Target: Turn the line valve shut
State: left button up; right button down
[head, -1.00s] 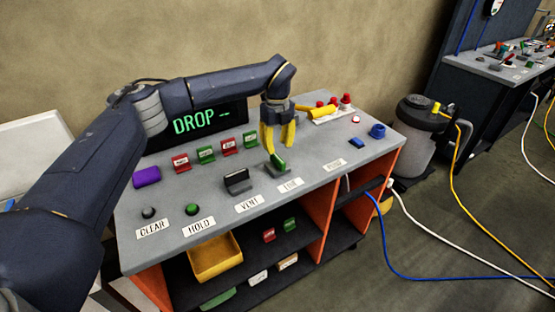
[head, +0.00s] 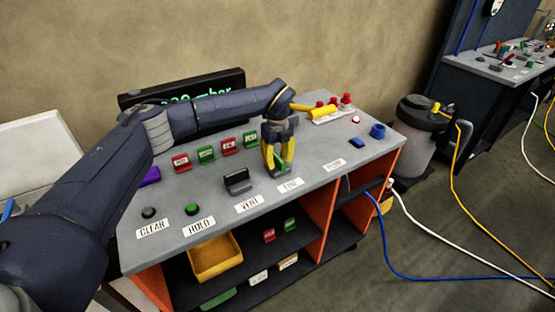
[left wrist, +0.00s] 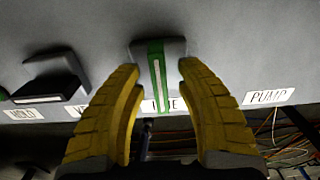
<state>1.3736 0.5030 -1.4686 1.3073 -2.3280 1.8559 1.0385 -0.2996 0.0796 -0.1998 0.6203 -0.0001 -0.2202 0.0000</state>
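The line valve (left wrist: 157,68) is a grey block with a green handle that has a pale stripe. It stands behind the LINE label (head: 290,185) on the grey bench top. In the left wrist view the handle runs straight down the picture, over the middle of the label. My left gripper (head: 279,167) points down at the valve with its yellow fingers on both sides of the handle. The fingers are open, with a visible gap on each side of the handle in the left wrist view. In the head view the fingers partly hide the valve. My right gripper is not seen.
The dark VENT valve (head: 237,181) stands left of the line valve. Red and green labelled blocks (head: 205,154) stand behind. A display (head: 185,90) is partly hidden by my arm. A blue ring-shaped part (head: 377,131) and red knobs (head: 345,99) are at the right.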

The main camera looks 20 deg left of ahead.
pick_arm(q)
grip_shut()
jog(key=shift+m, duration=0.4)
jog(key=m, duration=0.3)
jog(key=shift+m, duration=0.3)
jog(key=m, duration=0.4)
jog(key=shift+m, duration=0.3)
jog(key=m, duration=0.4)
jog(key=shift+m, duration=2.5)
